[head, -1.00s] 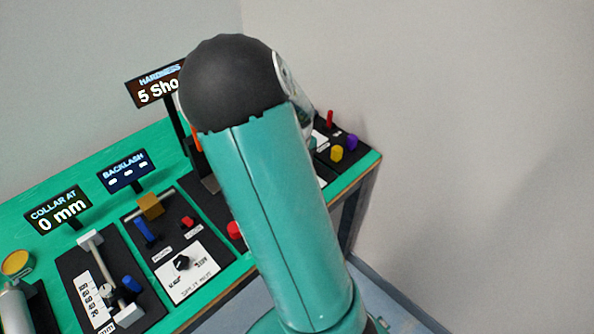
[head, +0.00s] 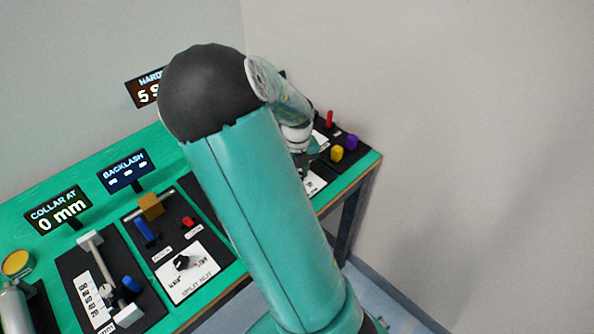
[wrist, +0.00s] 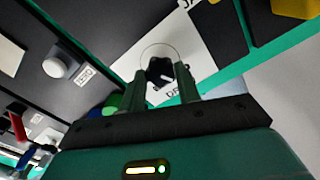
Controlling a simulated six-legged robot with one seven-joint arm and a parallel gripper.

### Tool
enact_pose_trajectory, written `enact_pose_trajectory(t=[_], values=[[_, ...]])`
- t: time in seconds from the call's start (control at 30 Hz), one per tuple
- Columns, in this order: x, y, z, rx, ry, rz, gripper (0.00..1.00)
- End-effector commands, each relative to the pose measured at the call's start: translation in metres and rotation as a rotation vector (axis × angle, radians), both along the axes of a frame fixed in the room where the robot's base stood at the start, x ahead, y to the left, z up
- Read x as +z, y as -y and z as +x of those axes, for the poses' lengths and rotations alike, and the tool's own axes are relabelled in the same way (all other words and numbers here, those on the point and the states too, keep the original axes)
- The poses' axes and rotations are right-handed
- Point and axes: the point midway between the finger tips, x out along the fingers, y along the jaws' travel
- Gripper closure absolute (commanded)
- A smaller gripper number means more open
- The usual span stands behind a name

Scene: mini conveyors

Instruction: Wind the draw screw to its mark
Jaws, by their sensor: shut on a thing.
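In the wrist view, a black lobed knob (wrist: 160,72) with a white pointer line stands on a white dial card (wrist: 198,58) with a thin circle around it. My gripper (wrist: 161,82) has its two green fingers on either side of this knob and is shut on it. The lettering on the card is only partly readable, so I cannot tell whether the knob is marked as the draw screw. In the head view, my wrist is low over the right part of the bench, and the fingers and knob are largely hidden.
The green bench (head: 98,178) carries a collar slider with a "0 mm" display (head: 60,210), a backlash panel and a split nut knob (head: 181,262). A round white button (wrist: 56,67) is near my gripper.

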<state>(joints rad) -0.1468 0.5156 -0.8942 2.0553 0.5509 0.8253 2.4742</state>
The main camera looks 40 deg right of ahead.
Motion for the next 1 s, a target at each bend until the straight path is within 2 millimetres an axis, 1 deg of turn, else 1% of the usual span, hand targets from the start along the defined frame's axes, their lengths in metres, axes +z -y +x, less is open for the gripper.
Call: enact_pose_trajectory(t=[0.23,0.27,0.3,0.37,0.63,0.73,0.87,1.0], values=[[0.000,0.000,0.000,-0.001,0.001,0.001,0.90],[0.000,0.000,0.000,-0.001,0.001,0.001,0.64],[0.000,0.000,0.000,-0.001,0.001,0.000,0.56],[0.000,0.000,0.000,-0.001,0.001,0.000,0.46],[0.000,0.000,0.000,0.000,0.000,0.000,0.46],[0.005,0.000,0.001,0.001,0.002,-0.001,0.46],[0.022,0.000,0.002,0.003,0.005,-0.001,0.46],[0.051,0.000,0.002,0.004,0.006,-0.001,0.46]])
